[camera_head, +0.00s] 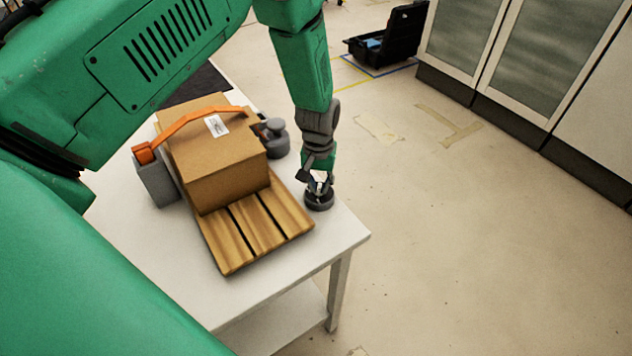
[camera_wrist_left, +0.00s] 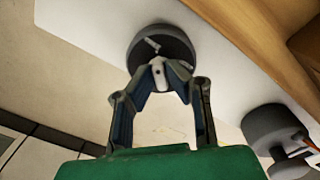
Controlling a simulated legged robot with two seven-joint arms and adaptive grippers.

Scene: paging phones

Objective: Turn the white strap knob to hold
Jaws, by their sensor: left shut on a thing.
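The white strap knob (camera_wrist_left: 159,74) sits on a round dark grey base (camera_head: 319,201) near the white table's right edge. The base also shows in the left wrist view (camera_wrist_left: 178,46), with a short light mark on its top. My left gripper (camera_head: 318,184) reaches down from above and is shut on the knob. In the left wrist view the fingers (camera_wrist_left: 158,88) close in on it from both sides and hide part of it. Which setting the knob points to cannot be told. My right gripper is not in view.
A cardboard box (camera_head: 222,165) sits on a wooden pallet (camera_head: 255,228), with an orange strap (camera_head: 200,117) across its top. A grey block (camera_head: 155,182) and a grey round fixture (camera_head: 273,140) flank it. The table (camera_head: 300,270) is bare in front. Floor lies open to the right.

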